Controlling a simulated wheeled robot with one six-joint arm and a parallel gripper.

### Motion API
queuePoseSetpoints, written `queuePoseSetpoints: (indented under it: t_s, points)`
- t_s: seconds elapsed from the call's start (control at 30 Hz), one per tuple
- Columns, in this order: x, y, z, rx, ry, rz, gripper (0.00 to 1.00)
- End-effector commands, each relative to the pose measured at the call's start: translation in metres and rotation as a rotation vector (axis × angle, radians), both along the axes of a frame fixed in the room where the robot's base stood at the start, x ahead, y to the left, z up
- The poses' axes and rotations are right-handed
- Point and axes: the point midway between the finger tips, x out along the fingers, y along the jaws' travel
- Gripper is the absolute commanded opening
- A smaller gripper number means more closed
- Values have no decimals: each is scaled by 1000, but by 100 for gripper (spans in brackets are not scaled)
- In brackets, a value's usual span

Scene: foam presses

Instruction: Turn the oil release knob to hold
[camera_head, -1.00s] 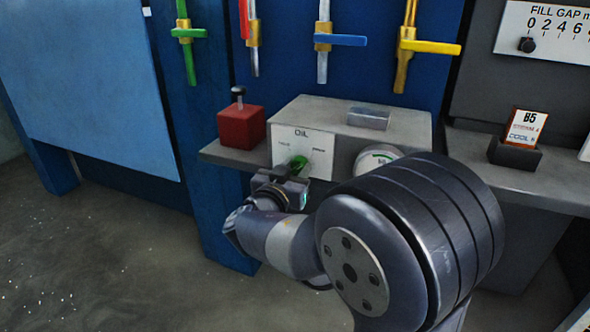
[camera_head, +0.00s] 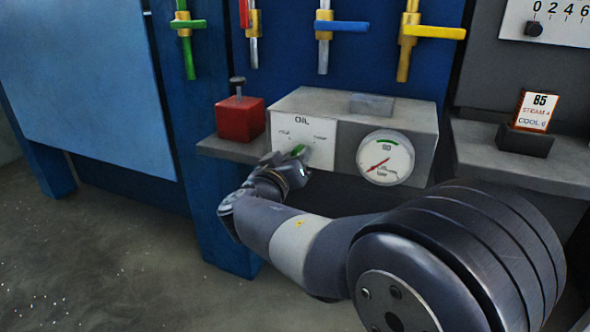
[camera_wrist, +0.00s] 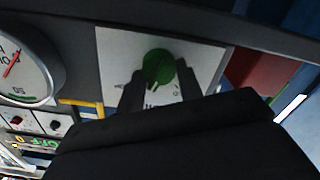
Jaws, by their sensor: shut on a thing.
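The green oil release knob (camera_head: 298,150) sits on the white OIL plate (camera_head: 296,126) on the front of the grey box. In the head view it is largely hidden behind my gripper (camera_head: 296,164). The wrist view shows the round green knob (camera_wrist: 158,67) between my two dark fingers (camera_wrist: 157,88), which are shut on it. The wrist view is rotated, and the small words on the plate are too blurred to tell which setting the knob points at.
A round gauge (camera_head: 386,158) with a red needle is right of the plate. A red block (camera_head: 240,119) with a black-topped plunger stands left of the box. Coloured valve levers, such as the yellow one (camera_head: 437,32), hang above. A card (camera_head: 535,110) stands on the right shelf.

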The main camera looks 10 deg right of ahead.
Motion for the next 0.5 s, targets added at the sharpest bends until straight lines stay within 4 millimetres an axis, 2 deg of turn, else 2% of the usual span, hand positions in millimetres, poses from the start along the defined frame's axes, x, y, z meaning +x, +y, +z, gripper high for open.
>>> queuePoseSetpoints:
  t_s: [0.03,0.5]
  points:
    - [0,0,-5,-33,24,0,12]
    - [1,1,-4,-394,290,-1,12]
